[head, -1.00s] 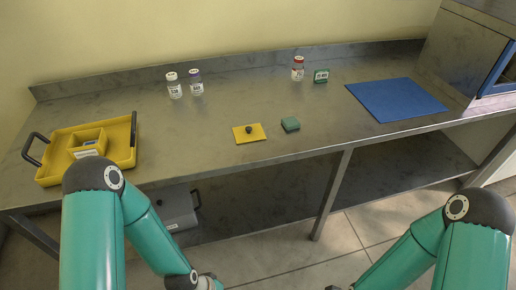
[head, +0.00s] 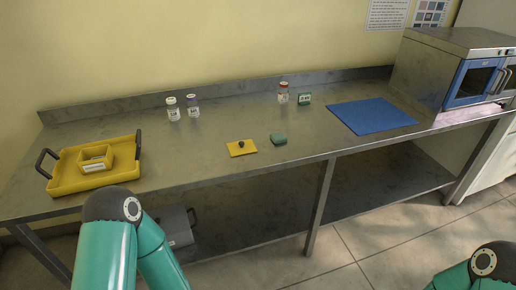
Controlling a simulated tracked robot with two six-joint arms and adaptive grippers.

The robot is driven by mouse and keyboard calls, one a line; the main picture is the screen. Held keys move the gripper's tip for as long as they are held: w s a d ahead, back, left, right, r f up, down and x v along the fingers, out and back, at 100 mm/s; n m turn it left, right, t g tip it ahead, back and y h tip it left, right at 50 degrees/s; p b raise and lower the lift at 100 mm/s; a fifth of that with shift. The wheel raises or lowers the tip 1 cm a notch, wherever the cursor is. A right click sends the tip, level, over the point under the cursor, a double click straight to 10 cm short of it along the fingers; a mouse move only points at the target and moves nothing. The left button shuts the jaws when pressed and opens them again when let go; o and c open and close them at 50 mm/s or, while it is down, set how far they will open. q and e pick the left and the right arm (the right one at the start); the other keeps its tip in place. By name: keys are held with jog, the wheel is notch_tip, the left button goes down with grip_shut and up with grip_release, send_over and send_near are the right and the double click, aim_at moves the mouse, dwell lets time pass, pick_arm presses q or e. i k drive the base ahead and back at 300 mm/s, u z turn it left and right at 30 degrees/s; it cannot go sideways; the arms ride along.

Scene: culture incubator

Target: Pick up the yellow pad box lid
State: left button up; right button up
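The yellow pad box lid (head: 242,149) is a flat yellow square with a dark knob on top. It lies on the steel bench near the front edge, left of a green pad (head: 279,139) and apart from it. The open yellow box (head: 96,158) stands in the yellow tray (head: 67,178) at the left end of the bench. My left arm shows at the lower left and my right arm at the lower right corner. Neither gripper is in the picture.
Two vials (head: 173,109) (head: 193,106) stand at the back left. A blue mat (head: 370,116) and an incubator (head: 455,75) are at the right. The bench around the lid is clear.

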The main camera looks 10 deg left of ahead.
aim_at(244, 147)
jog(key=z, duration=0.1)
jog(key=i, duration=1)
